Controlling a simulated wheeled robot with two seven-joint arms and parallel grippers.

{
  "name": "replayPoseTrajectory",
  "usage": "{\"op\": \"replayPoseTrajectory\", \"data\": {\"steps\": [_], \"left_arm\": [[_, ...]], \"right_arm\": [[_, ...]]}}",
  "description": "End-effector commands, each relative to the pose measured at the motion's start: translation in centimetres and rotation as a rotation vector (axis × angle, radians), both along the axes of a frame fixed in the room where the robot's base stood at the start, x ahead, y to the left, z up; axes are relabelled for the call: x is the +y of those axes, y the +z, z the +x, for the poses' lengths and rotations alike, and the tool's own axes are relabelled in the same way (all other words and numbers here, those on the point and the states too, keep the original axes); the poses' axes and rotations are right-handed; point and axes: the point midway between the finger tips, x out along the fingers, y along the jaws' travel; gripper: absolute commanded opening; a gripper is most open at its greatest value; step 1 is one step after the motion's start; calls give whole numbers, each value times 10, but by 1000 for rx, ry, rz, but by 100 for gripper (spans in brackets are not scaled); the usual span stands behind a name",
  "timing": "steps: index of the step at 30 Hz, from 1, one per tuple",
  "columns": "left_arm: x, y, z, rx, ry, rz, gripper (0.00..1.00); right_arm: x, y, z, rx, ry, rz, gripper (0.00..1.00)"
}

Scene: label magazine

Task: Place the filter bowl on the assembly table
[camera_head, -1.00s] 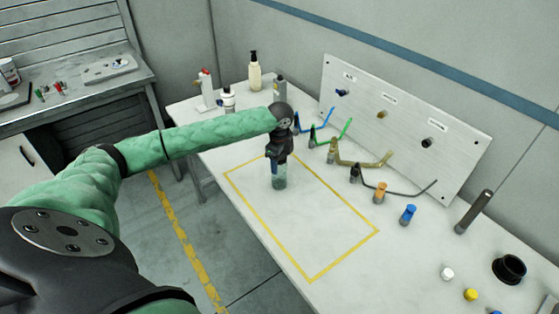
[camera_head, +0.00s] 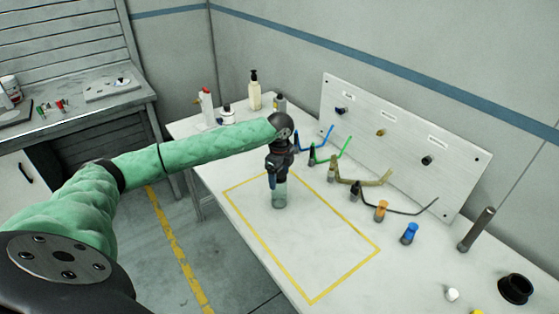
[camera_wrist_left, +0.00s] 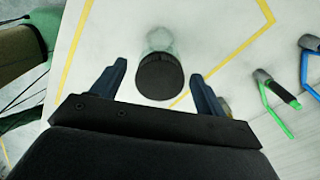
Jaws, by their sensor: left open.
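The filter bowl (camera_head: 279,194) is a clear, greenish cup standing upright on the white assembly table (camera_head: 235,163), inside the yellow taped rectangle near its left end. In the left wrist view a dark round top (camera_wrist_left: 160,76) shows between my fingers, with the clear bowl wall (camera_wrist_left: 160,38) beyond it. My left gripper (camera_head: 277,184) points down just above the bowl. In the wrist view its two blue fingers (camera_wrist_left: 158,82) are spread wide, with a gap on both sides of the dark top. My right gripper is in neither view.
A white panel (camera_head: 400,125) with ports stands at the table's back, with coloured hoses (camera_head: 345,150) in front. Bottles (camera_head: 254,92) stand behind. The rectangle's right part is clear.

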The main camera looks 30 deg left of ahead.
Motion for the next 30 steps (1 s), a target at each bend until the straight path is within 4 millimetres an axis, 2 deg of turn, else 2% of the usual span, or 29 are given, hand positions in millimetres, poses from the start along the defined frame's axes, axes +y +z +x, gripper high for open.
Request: {"op": "replayPoseTrajectory", "data": {"steps": [9, 15, 21, 30], "left_arm": [[0, 53, 1, -3, 1, 0, 74], [0, 81, 1, -1, 1, 0, 74], [0, 93, 1, 0, 1, 0, 74], [0, 94, 0, 1, 1, 0, 74]], "right_arm": [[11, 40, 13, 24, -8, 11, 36], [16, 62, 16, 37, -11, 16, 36], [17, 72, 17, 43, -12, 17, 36], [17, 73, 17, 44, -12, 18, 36]]}}
